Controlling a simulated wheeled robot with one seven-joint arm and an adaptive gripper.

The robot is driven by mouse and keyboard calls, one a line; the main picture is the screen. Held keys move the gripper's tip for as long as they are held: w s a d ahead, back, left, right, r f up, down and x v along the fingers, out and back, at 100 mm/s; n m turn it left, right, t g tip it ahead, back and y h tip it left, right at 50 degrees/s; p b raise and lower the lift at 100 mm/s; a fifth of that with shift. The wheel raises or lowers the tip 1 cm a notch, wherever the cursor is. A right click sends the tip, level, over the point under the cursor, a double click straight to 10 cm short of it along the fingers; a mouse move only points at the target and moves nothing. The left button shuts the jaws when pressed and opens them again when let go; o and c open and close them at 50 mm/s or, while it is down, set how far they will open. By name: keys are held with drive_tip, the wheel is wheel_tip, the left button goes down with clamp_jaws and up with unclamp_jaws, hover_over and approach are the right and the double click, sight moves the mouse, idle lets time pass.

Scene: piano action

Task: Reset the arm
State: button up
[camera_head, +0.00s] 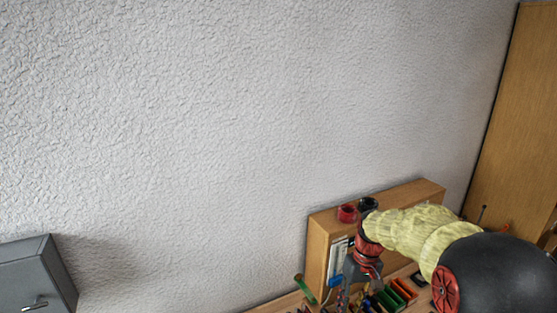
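My arm reaches in from the lower right. It has a dark rounded joint with a red cap and a pale yellow sleeve. Its red and black wrist points down in front of a wooden shelf unit (317,245). My gripper (346,297) hangs below the wrist at the bottom edge of the view. Its lower part is cut off or lost among the things behind it, so I cannot see its fingertips or anything between them.
A red cup (347,213) and a dark cup (369,204) stand on the shelf unit. A green-handled tool (306,289) is left of my gripper. Orange and green bins (403,290) lie to its right. A grey cabinet (35,277) is lower left. The textured wall (200,120) is bare.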

drive_tip(key=s+a+r+m+t+h+b, duration=0.1)
drive_tip(key=s+t+b, duration=0.5)
drive_tip(key=s, duration=2)
wheel_tip(320, 180, up, 2)
drive_tip(key=m+b, duration=0.1)
drive_tip(key=b, duration=0.5)
drive_tip(key=shift+s+a+t+b, duration=0.15)
drive_tip(key=shift+a+t+b, duration=0.15)
drive_tip(key=shift+a+b, duration=0.1)
drive_tip(key=shift+r, duration=0.1)
